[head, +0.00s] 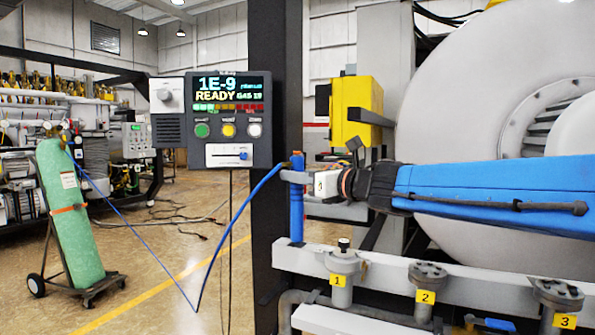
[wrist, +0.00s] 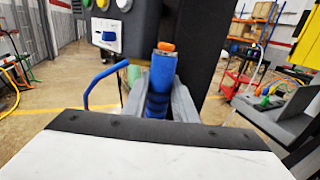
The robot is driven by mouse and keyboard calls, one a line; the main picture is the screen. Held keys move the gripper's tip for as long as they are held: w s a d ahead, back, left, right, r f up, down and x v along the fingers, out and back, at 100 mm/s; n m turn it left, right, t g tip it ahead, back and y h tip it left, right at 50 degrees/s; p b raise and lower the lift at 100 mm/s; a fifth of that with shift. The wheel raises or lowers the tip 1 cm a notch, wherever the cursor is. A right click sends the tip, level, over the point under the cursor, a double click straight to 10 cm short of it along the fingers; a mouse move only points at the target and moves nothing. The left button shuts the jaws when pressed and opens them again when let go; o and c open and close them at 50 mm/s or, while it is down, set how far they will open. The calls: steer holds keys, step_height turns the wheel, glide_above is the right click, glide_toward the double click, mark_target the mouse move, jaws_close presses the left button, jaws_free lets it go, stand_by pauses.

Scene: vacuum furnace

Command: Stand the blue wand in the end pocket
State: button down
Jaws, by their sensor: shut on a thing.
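The blue wand (head: 297,205) stands upright in the head view, above the left end of the pale beam (head: 390,278). Its lower end meets the beam's top edge in the picture; I cannot tell whether it is inside a pocket, and no pocket opening shows. My gripper (head: 296,177) comes from the right and is shut on the wand's upper part. In the wrist view the wand (wrist: 160,76), with an orange top (wrist: 166,47), sits between the grey fingers of my gripper (wrist: 159,98). A blue hose (head: 232,218) runs from the wand's top down to the left.
Numbered valve ports (head: 342,275) line the beam to the right of the wand. A dark post (head: 270,120) and a control panel (head: 215,120) stand behind and left. A green gas cylinder (head: 70,210) on a cart stands left. The large furnace door (head: 460,90) is at right.

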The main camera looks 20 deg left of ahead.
mark_target(302, 194)
steer(key=shift+f, duration=2.25)
steer(key=c, duration=1.4)
jaws_free()
steer(key=shift+o, duration=0.2)
steer(key=v, duration=1.7)
steer(key=shift+s+d, duration=0.2)
steer(key=shift+s, duration=0.1)
